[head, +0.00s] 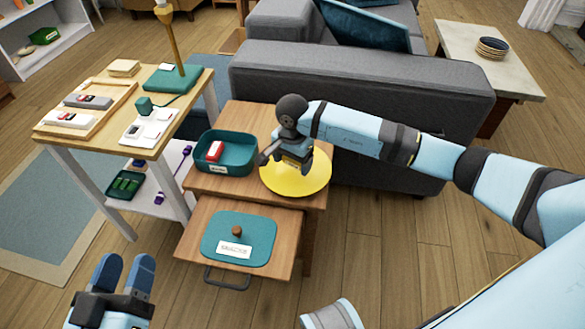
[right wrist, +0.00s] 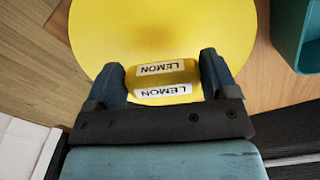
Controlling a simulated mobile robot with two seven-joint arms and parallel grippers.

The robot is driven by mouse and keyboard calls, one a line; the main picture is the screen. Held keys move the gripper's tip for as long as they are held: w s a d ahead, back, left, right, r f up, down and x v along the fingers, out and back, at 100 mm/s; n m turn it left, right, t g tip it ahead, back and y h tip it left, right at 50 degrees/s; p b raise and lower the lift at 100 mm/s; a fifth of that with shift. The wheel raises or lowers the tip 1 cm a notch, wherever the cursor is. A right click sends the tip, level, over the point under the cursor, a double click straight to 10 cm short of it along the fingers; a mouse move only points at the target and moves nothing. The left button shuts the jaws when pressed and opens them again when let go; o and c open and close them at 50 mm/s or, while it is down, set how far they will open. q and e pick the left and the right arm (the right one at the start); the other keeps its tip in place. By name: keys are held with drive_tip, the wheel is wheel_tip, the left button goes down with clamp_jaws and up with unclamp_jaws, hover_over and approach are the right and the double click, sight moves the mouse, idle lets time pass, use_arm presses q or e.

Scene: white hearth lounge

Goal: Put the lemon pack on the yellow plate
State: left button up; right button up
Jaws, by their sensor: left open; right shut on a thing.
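The yellow plate (head: 312,184) lies on the small wooden cabinet's top, right of a teal bin. My right gripper (head: 296,165) is over the plate, its arm reaching in from the right. In the right wrist view the yellow lemon pack (right wrist: 164,78), with white LEMON labels, sits between the fingers of my right gripper (right wrist: 166,82), which is shut on it. The yellow plate (right wrist: 150,30) lies behind the pack there. I cannot tell whether the pack touches the plate. My left gripper (head: 123,274) is open and empty at the lower left, above the floor.
The teal bin (head: 206,139) holds a red and white pack (head: 214,151). A teal lid (head: 239,226) with a brown knob lies on the pulled-out drawer (head: 196,254). A side table (head: 163,106) with a tray and lamp stands left; a grey sofa (head: 380,110) is behind.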

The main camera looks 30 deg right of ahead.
use_arm(q)
drive_tip(key=shift+f, duration=0.55)
use_arm(e)
drive_tip(key=shift+f, duration=1.15)
drive_tip(key=shift+f+b, duration=0.2)
drive_tip(key=shift+b, duration=0.15)
drive_tip(key=o, duration=0.8)
use_arm(q)
drive_tip(key=shift+f, duration=0.15)
use_arm(e)
drive_tip(key=shift+r, duration=0.1)
